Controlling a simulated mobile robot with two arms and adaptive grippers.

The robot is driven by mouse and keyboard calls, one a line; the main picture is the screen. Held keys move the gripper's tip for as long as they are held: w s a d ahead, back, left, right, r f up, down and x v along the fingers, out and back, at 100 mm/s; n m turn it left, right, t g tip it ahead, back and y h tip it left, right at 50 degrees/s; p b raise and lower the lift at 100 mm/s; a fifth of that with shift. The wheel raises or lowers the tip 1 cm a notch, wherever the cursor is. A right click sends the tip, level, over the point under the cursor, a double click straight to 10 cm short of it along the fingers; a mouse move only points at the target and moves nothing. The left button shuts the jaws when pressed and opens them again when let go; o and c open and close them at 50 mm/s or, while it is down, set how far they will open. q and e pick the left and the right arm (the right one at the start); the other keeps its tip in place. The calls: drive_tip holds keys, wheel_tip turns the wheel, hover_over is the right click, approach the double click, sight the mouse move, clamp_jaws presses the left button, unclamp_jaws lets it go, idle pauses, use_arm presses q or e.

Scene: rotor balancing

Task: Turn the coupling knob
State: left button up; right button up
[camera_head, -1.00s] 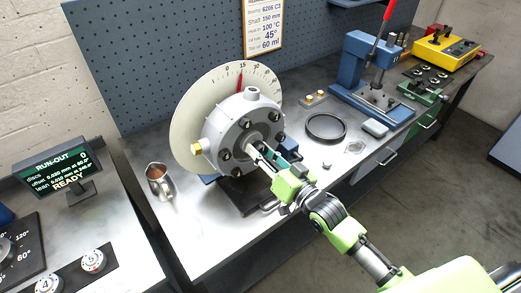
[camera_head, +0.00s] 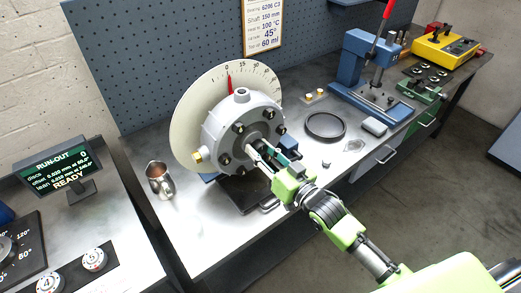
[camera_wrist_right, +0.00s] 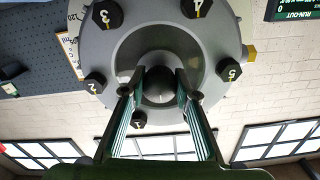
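The grey rotor (camera_head: 222,128) stands on the bench in front of a pale dial disc (camera_head: 186,112), and its red pointer (camera_head: 229,83) is near the 0 mark. The coupling knob (camera_wrist_right: 160,86) is a dark round end at the middle of the rotor's recess in the right wrist view. My right gripper (camera_head: 258,150) reaches the rotor's centre from the lower right. In the right wrist view, its two fingers (camera_wrist_right: 160,80) lie on either side of the knob, closed against it. Numbered dark bolts (camera_wrist_right: 198,8) ring the rotor. My left gripper is not in view.
The run-out display (camera_head: 62,167) reads READY. A pegboard (camera_head: 140,60) closes off the back.

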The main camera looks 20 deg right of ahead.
drive_tip(key=o, duration=0.3)
drive_tip(key=shift+f, duration=0.1)
drive_tip(key=shift+o, duration=0.2)
drive_tip(key=v, duration=1.2)
